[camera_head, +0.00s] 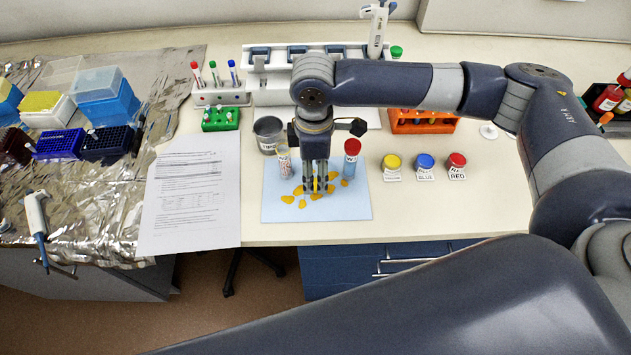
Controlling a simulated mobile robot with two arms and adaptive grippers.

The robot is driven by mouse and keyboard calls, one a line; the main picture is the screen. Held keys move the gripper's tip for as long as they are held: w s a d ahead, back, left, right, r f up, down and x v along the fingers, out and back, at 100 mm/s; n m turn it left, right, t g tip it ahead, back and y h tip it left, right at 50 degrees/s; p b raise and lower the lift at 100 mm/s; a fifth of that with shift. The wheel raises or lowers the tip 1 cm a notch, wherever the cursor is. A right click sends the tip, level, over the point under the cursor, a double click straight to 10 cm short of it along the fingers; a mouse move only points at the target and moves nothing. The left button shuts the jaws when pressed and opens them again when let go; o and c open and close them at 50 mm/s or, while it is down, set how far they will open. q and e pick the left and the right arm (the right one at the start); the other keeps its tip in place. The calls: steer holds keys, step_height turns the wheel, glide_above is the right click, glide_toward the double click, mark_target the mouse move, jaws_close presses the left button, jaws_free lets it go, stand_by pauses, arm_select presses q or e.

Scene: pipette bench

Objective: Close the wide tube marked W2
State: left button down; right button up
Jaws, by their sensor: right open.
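A wide tube (284,163) without a coloured cap stands upright on the left side of the light blue mat (345,208). Its label is too small to read surely. A second wide tube (350,160) with a red cap (352,146) and blue contents stands on the right of the mat; its label starts with W, but its number is unclear. My right gripper (316,188) points down between the two tubes, low over the mat, with its fingers apart. No loose cap can be made out. My left gripper is not in view.
A metal can (268,135) stands behind the left tube. Yellow, blue and red capped jars (425,167) stand right of the mat. An orange rack (424,122) and a pipette stand (272,83) are behind. A paper sheet (190,195) lies left.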

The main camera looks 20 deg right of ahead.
mark_target(316, 184)
steer(key=shift+d+f+p, duration=0.15)
steer(key=shift+f+p, duration=0.2)
steer(key=shift+f, duration=1.55)
steer(key=shift+c, duration=0.6)
steer(key=c, duration=0.6)
